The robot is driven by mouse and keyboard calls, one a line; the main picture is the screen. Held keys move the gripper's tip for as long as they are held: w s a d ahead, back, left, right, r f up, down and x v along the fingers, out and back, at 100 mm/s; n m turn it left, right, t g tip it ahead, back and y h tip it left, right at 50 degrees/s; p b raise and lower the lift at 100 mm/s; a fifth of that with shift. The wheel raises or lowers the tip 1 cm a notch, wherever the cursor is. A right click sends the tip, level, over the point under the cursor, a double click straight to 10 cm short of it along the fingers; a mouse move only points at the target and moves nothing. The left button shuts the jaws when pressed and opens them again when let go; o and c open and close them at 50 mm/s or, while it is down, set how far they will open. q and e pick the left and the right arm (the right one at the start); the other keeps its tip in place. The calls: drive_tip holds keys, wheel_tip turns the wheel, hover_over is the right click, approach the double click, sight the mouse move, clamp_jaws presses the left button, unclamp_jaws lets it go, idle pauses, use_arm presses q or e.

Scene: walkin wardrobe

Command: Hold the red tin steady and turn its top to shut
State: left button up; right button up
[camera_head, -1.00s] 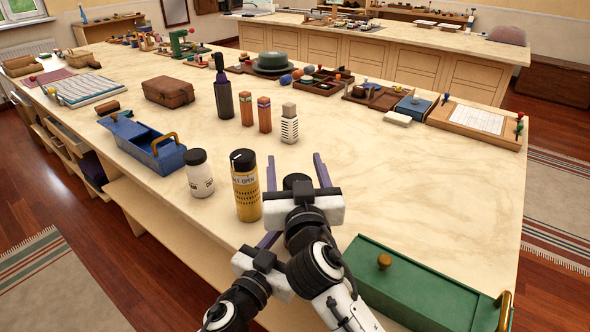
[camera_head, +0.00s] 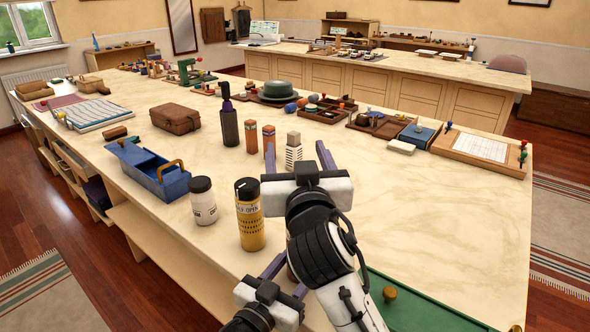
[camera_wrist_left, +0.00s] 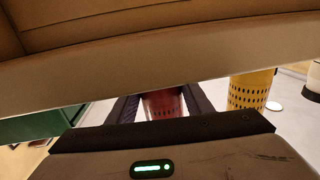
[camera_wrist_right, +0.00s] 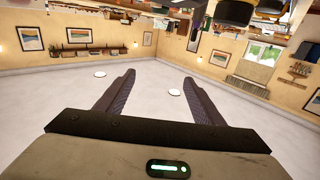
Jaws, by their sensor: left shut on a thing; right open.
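The red tin (camera_wrist_left: 163,103) stands between the fingers of my left gripper (camera_wrist_left: 160,106) in the left wrist view, dark red with rows of small holes. The left gripper is shut on it. Its top is out of sight there. In the head view my right arm hides most of the tin and part of the left gripper (camera_head: 284,272). My right gripper (camera_head: 294,146) is open and empty, farther forward and higher than the left one. In the right wrist view the space between its fingers (camera_wrist_right: 158,80) is empty.
A yellow tin with a black top (camera_head: 250,228) and a white jar (camera_head: 202,208) stand left of my grippers. A blue carrier (camera_head: 165,182) is beyond them. A green box (camera_head: 415,308) is at the front right. The table (camera_head: 430,220) right of my right arm is clear.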

drive_tip(key=w+a+r+n+g+y, duration=0.2)
drive_tip(key=w+a+r+n+y, duration=0.4)
drive_tip(key=w+a+n+y, duration=0.35)
drive_tip(key=s+d+f+n+g+y, duration=0.35)
drive_tip(key=s+d+f+g, duration=0.25)
drive_tip(key=d+f+g, duration=0.25)
drive_tip(key=s+d+f+n+g+y, duration=0.2)
drive_tip(key=s+d+f+n+g, duration=0.4)
drive_tip(key=d+g, duration=0.35)
drive_tip(key=s+a+f+m, duration=0.1)
drive_tip(key=s+a+f, duration=0.1)
drive_tip(key=a, duration=0.9)
drive_tip(key=shift+a, duration=0.2)
